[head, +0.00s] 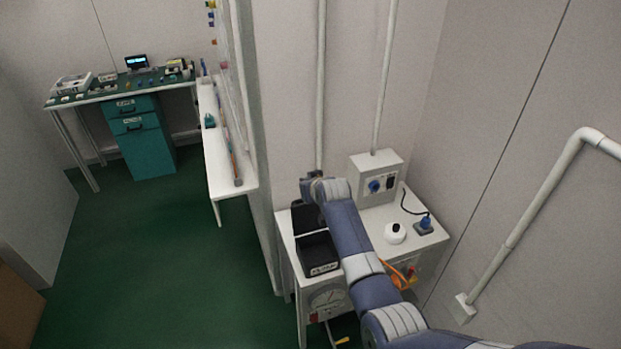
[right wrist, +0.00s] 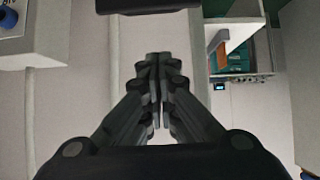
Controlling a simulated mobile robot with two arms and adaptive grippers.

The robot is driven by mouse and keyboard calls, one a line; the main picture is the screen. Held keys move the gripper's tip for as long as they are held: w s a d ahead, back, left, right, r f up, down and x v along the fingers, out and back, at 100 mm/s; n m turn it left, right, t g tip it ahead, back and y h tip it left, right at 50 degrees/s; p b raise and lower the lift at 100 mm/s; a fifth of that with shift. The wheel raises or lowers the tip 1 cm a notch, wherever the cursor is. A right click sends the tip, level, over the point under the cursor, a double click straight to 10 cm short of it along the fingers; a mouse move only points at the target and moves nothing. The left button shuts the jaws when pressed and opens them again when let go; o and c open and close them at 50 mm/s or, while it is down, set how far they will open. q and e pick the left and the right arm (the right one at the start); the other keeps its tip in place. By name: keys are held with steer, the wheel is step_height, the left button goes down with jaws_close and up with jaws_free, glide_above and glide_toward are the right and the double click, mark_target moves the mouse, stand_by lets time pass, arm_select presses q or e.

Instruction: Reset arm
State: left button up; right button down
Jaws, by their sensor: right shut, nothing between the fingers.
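My right arm (head: 355,245) comes in from the lower right of the head view and reaches up over the small white bench. Its wrist end (head: 325,188) is above the open black case, close to the wall; the fingers are not clear there. In the right wrist view my right gripper (right wrist: 157,75) is shut, its fingers together and empty. My left gripper is not in view.
A wall shelf (head: 215,155) and green-topped desk (head: 105,90) stand left. Green floor (head: 170,250) is clear.

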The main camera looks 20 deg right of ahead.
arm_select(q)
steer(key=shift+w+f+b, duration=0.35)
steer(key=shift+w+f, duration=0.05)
arm_select(e)
step_height(320, 180, up, 5)
steer(key=s, duration=0.3)
steer(key=shift+r, duration=0.15)
